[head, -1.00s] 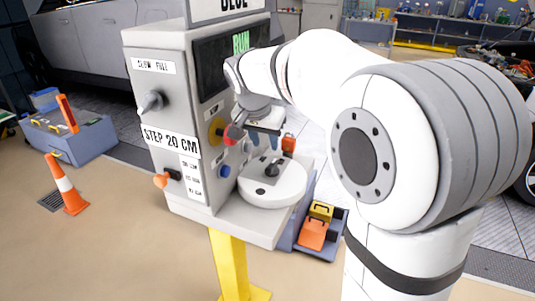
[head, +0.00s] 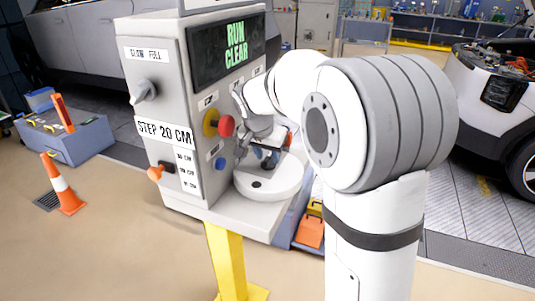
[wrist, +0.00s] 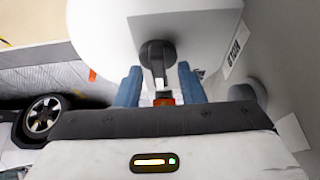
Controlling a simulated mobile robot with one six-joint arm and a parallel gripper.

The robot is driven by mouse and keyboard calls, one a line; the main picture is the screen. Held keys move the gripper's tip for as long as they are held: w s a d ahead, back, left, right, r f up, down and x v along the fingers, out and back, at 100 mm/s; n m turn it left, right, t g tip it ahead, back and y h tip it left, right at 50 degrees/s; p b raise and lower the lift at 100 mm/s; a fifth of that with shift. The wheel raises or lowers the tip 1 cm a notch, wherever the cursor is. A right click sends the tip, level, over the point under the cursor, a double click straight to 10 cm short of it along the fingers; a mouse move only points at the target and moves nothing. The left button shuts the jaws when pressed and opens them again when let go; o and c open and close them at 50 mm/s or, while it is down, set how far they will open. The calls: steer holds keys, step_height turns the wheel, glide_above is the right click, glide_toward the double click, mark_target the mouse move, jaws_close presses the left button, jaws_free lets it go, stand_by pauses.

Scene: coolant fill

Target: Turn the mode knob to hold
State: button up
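In the wrist view a dark round knob (wrist: 157,54) with a bar-shaped grip and a red part at its near end sits on a white surface. My gripper (wrist: 160,88) has its two blue fingers apart, one on each side of the bar, with gaps visible. A sideways label (wrist: 234,52) is to the right, hard to read. In the head view my gripper (head: 267,158) points down over the white round platform (head: 275,187), and the arm and fingers hide the knob there. The screen (head: 230,50) reads RUN CLEAR.
The cabinet's left side carries a grey knob (head: 143,91) and an orange-tipped lever (head: 157,172). A red button (head: 227,126) and a blue button (head: 220,163) are close to my gripper. An orange cone (head: 63,187) stands on the floor at left.

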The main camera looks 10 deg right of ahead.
steer(key=shift+c, duration=0.4)
jaws_close()
